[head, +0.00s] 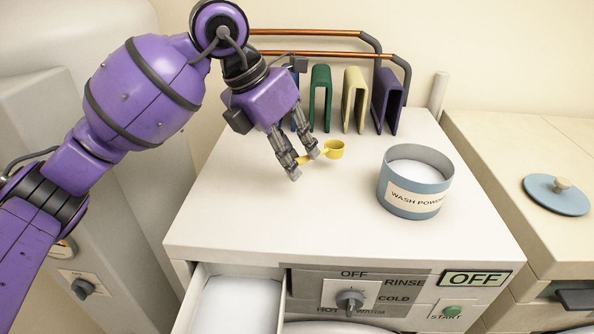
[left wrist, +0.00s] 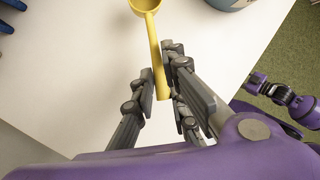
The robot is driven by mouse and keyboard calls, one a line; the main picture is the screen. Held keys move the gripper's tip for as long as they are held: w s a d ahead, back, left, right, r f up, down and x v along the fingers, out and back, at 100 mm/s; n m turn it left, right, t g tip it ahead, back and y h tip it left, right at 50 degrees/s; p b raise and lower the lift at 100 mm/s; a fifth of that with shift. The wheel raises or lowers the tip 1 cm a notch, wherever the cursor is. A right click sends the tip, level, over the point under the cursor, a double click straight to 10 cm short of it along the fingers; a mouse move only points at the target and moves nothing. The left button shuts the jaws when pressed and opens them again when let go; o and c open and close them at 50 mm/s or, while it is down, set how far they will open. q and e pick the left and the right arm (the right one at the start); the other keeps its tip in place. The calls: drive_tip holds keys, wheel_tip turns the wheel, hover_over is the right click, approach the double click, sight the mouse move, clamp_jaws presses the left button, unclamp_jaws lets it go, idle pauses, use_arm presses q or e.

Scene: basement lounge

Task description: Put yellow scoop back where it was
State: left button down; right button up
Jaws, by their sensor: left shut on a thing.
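The yellow scoop (head: 335,150) is at my left gripper (head: 303,168), over the white machine top (head: 240,215). My left gripper is shut on the scoop's handle. In the left wrist view the scoop (left wrist: 156,50) points away from the gripper (left wrist: 160,85), with its handle between the fingers and its cup at the top edge. I cannot tell whether the cup touches the top. A blue tub labelled wash powder (head: 411,205) stands open to the right, with white powder (head: 415,170) inside. My right gripper is not in the head view.
Upright green (head: 320,97), cream (head: 354,100) and purple (head: 387,102) folded pieces stand at the back, with a blue one partly hidden. A blue lid (head: 557,194) lies on the counter at right. An open drawer (head: 235,303) juts out at front left.

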use_arm(q)
drive_tip(key=shift+w+f, duration=0.2)
drive_tip(key=shift+f, duration=0.05)
drive_tip(key=shift+w+f, duration=0.1)
drive_tip(key=shift+w, duration=0.05)
drive_tip(key=f, duration=0.1)
drive_tip(key=f+b, duration=0.2)
drive_tip(key=shift+w+f, duration=0.25)
drive_tip(key=shift+f, duration=0.1)
drive_tip(key=shift+r, duration=0.2)
drive_tip(key=shift+f, duration=0.25)
drive_tip(key=c, duration=1.7)
unclamp_jaws()
drive_tip(key=shift+c, duration=0.2)
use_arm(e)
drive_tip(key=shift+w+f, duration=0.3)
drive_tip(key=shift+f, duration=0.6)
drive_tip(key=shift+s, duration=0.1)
